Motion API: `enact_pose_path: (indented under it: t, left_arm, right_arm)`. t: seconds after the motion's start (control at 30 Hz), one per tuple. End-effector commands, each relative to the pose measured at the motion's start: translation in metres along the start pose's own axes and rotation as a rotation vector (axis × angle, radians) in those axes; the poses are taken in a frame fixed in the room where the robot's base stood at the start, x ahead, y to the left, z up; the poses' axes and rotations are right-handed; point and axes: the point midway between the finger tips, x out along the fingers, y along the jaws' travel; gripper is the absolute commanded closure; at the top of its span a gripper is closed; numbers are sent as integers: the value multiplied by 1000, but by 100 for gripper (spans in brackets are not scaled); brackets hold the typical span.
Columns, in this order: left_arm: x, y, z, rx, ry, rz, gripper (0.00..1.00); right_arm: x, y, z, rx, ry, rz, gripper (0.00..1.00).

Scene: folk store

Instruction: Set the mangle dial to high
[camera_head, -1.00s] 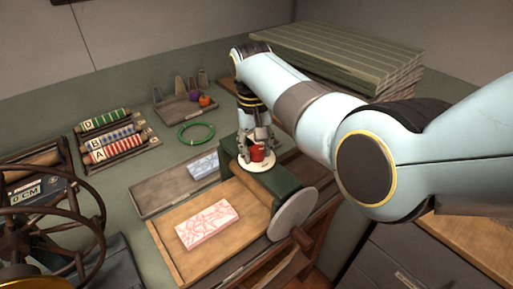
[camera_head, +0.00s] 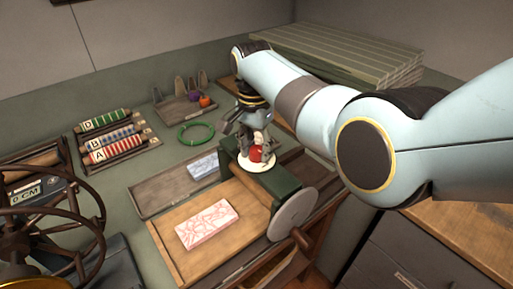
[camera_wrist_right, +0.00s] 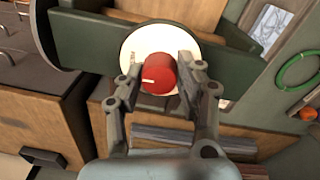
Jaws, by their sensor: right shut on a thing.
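The mangle (camera_head: 283,183) is a dark green body with a round grey wheel (camera_head: 293,214) on its near side. On top sits a round cream dial plate (camera_head: 262,167) with a red knob (camera_head: 257,154). In the right wrist view the red knob (camera_wrist_right: 160,76) has a white mark pointing left, and the cream plate (camera_wrist_right: 150,38) surrounds it. My right gripper (camera_head: 254,150) points down over the dial. Its two fingers (camera_wrist_right: 158,82) are shut on the sides of the red knob. No scale lettering can be read on the plate. My left gripper is not in view.
A wooden tray (camera_head: 170,228) beside the mangle carries a pink patterned block (camera_head: 207,224). A grey tray (camera_head: 160,199) behind holds a blue-white block (camera_head: 203,165). A green ring (camera_head: 196,133), lettered rollers (camera_head: 112,150) and a spoked wheel (camera_head: 75,232) stand to the left.

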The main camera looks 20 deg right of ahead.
Motion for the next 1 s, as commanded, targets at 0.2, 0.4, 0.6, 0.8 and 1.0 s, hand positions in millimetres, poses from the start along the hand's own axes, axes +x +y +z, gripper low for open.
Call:
enact_pose_path:
  t: [0.2, 0.4, 0.6, 0.8, 1.0]
  left_arm:
    - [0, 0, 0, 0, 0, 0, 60]
    - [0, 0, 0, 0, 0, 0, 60]
    - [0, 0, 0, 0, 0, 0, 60]
    - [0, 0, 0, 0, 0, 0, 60]
    - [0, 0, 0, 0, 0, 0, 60]
  right_arm:
    - [-1, -1, -1, 64, -1, -3, 97]
    - [-1, -1, -1, 84, -2, -3, 97]
    - [-1, -1, -1, 85, -2, -3, 97]
    - [-1, -1, -1, 84, -2, -3, 56]
    - [0, 0, -1, 84, -3, -1, 42]
